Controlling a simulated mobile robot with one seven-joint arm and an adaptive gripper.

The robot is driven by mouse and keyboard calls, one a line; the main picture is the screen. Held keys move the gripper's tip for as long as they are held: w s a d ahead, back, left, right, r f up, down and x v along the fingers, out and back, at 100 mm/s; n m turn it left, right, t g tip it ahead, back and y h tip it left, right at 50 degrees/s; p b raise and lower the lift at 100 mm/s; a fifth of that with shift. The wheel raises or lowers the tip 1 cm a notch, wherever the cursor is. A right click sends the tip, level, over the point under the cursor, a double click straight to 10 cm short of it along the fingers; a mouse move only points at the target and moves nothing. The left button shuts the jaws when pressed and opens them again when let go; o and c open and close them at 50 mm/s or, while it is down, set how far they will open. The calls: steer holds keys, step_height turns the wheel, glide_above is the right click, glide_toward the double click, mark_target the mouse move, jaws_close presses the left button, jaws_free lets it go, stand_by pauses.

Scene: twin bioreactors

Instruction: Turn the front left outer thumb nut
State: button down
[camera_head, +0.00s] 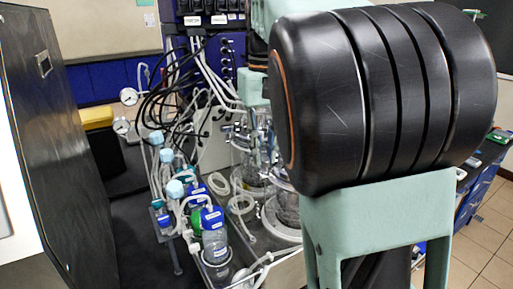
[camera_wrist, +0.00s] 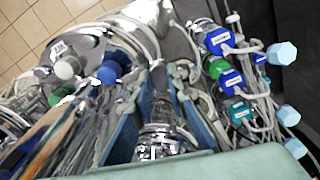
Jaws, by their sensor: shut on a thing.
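In the wrist view my gripper (camera_wrist: 158,100) reaches in among the metal fittings on top of a glass bioreactor, with a blue-grey finger on each side. It is shut on a small metal part, the thumb nut by its place; the nut is mostly hidden between the fingers and too blurred to make out its outline. Shiny metal fittings (camera_wrist: 158,143) show between the fingers, nearer the camera. In the head view my arm hides the gripper and the nut. The front bioreactor (camera_head: 284,212) shows only in part beside my arm.
Blue-capped bottles (camera_head: 214,222) with looping tubes stand left of the bioreactors, and to the right in the wrist view (camera_wrist: 232,80). Light-blue filter caps (camera_head: 174,188) stick up nearby. A dark panel (camera_head: 60,130) stands at far left.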

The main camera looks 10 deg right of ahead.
steer(key=m+p, duration=0.2)
steer(key=m, duration=0.2)
steer(key=shift+r, duration=0.15)
steer(key=m+p, duration=0.2)
steer(key=m, duration=0.2)
steer(key=shift+m, duration=0.3)
steer(key=m+p, duration=0.1)
steer(key=m, duration=0.3)
steer(key=shift+m+p, duration=0.3)
steer(key=m+p, duration=0.1)
steer(key=m, duration=0.3)
steer(key=shift+m, duration=0.4)
steer(key=c, duration=1.9)
jaws_free()
